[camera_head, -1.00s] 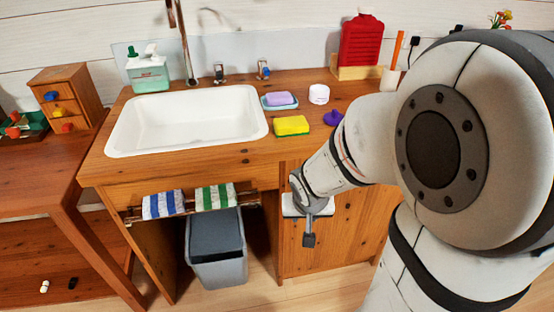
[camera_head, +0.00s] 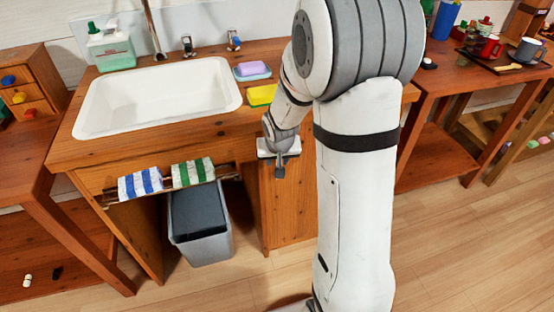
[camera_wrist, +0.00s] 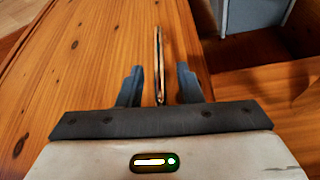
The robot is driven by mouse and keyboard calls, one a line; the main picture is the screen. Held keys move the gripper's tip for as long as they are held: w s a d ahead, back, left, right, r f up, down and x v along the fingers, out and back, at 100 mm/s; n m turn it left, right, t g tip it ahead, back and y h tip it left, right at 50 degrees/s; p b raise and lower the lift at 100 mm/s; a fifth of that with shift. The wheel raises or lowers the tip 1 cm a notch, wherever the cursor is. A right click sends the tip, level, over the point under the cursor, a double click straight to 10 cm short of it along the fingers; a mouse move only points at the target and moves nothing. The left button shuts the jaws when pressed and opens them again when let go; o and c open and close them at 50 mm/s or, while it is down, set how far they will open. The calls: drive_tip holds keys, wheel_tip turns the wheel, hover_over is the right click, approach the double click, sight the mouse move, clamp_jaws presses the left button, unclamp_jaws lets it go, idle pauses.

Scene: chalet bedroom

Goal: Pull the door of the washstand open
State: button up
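The washstand (camera_head: 150,150) is a wooden stand with a white sink. Its wooden door (camera_head: 290,215) is on the right side below the counter, partly hidden behind my arm; it looks flush with the front. My gripper (camera_head: 280,168) is at the door's upper left part. In the wrist view the door (camera_wrist: 90,60) fills the left and middle. A thin upright metal handle (camera_wrist: 158,62) stands between the two dark fingers of my gripper (camera_wrist: 159,88), with a gap on each side. The fingers are open around the handle; the handle is hidden in the head view.
A grey bin (camera_head: 200,225) stands in the open bay left of the door. Striped towels (camera_head: 165,180) hang on a rail above it. A table (camera_head: 430,130) with a tray stands at right. Wooden floor (camera_head: 450,250) is free at the front right.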

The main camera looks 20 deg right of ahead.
drive_tip(key=shift+w+f, duration=0.25)
drive_tip(key=shift+f, duration=0.35)
clamp_jaws()
